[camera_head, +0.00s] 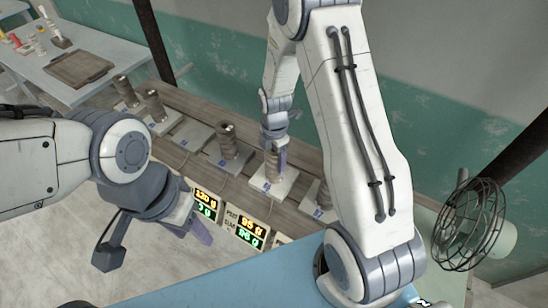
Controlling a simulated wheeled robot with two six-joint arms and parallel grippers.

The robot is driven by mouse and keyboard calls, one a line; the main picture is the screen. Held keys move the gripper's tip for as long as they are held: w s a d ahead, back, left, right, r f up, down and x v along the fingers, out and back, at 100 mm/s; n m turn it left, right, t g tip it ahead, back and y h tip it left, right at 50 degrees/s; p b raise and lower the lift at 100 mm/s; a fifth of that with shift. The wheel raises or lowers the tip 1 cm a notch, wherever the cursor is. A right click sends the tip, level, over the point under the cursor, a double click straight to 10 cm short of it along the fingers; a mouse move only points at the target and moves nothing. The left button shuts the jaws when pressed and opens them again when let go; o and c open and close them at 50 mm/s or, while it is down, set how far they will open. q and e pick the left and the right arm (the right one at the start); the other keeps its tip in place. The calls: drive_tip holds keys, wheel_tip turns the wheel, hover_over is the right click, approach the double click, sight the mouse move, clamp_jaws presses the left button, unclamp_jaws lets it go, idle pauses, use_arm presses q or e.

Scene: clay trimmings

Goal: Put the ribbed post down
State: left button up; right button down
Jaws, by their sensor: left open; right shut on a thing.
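My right gripper (277,146) reaches down from above and is shut on a brown ribbed post (271,166). The post is upright over a white scale plate (283,189), with its lower end at or very near the plate. I cannot tell whether it touches. The gripper covers the post's upper part. My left gripper (154,246) is open and empty at the lower left, in front of the bench, well apart from the posts.
More ribbed posts stand on plates along the wooden bench: one to the left (227,142), two at the far left (155,106), and one partly behind my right arm (322,194). Lit displays (245,229) line the front. A caged fan (468,224) stands right.

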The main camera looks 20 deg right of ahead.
drive_tip(key=shift+f, duration=0.15)
unclamp_jaws()
